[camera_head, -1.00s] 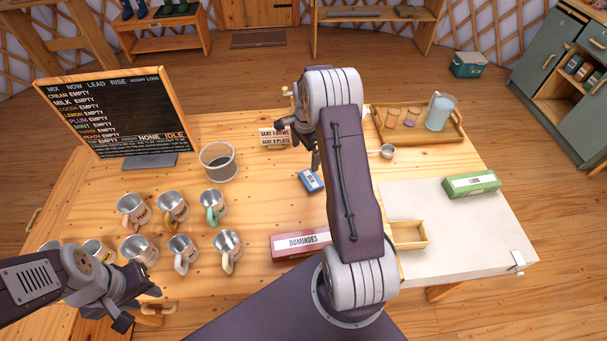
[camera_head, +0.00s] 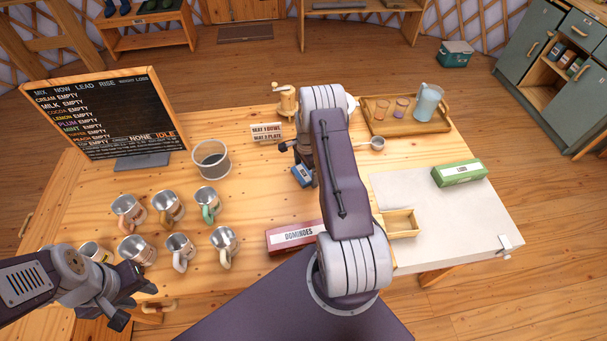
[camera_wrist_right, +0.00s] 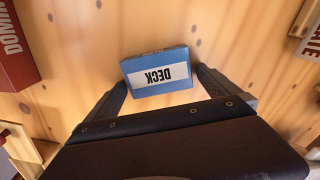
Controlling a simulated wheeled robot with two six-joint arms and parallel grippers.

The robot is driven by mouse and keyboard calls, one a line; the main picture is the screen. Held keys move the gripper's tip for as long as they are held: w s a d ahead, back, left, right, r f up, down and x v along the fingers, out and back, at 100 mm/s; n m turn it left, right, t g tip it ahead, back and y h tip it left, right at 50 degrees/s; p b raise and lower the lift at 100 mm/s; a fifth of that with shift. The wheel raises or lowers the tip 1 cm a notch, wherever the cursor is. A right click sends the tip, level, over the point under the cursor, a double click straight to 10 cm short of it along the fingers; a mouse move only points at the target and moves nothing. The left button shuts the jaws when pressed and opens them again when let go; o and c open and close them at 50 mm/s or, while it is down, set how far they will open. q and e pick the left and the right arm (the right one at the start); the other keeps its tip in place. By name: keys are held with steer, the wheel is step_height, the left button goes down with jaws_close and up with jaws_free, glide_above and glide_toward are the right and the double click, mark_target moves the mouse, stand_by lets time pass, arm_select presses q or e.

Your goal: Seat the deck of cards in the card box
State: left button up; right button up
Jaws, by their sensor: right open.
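The blue deck of cards (camera_head: 302,176) lies on the table left of my right forearm, partly hidden by the right gripper. In the right wrist view, the deck (camera_wrist_right: 160,72) shows its white "DECK" label upside down. My right gripper (camera_wrist_right: 161,76) is open, with one finger at each side of the deck; I cannot tell if they touch it. A small open wooden box (camera_head: 401,223), which may be the card box, sits on the pale board and looks empty. My left gripper (camera_head: 135,303) is open and empty at the front left.
A red dominoes box (camera_head: 294,237) lies between the deck and the front edge. Several mugs (camera_head: 181,248) stand at the left. A green box (camera_head: 460,172) lies on the pale board (camera_head: 450,215). A tray (camera_head: 440,126) with a jug is at the back right.

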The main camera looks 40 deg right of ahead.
mark_target(308, 173)
steer(key=c, duration=1.5)
steer(key=shift+o, duration=0.2)
steer(key=shift+r, duration=0.4)
steer(key=r, duration=0.2)
steer(key=s+r, duration=0.1)
steer(key=r, duration=0.1)
steer(key=shift+d+b, duration=0.1)
steer(key=shift+b, duration=0.2)
steer(key=s+d+r, duration=0.2)
steer(key=s+r, duration=0.4)
steer(key=s, duration=0.4)
steer(key=shift+s+r+b, duration=0.15)
steer(key=shift+s+b, duration=0.1)
steer(key=shift+b, duration=0.05)
steer(key=w+a+r+n, duration=0.1)
steer(key=a+r+n, duration=0.1)
steer(key=a+n, duration=0.7)
steer(key=w+a+r+n, duration=0.2)
steer(key=a+n, duration=0.8)
steer(key=a, duration=0.3)
steer(key=shift+w+a+r, duration=0.2)
steer(key=shift+a+r, duration=0.05)
steer(key=shift+a, duration=0.15)
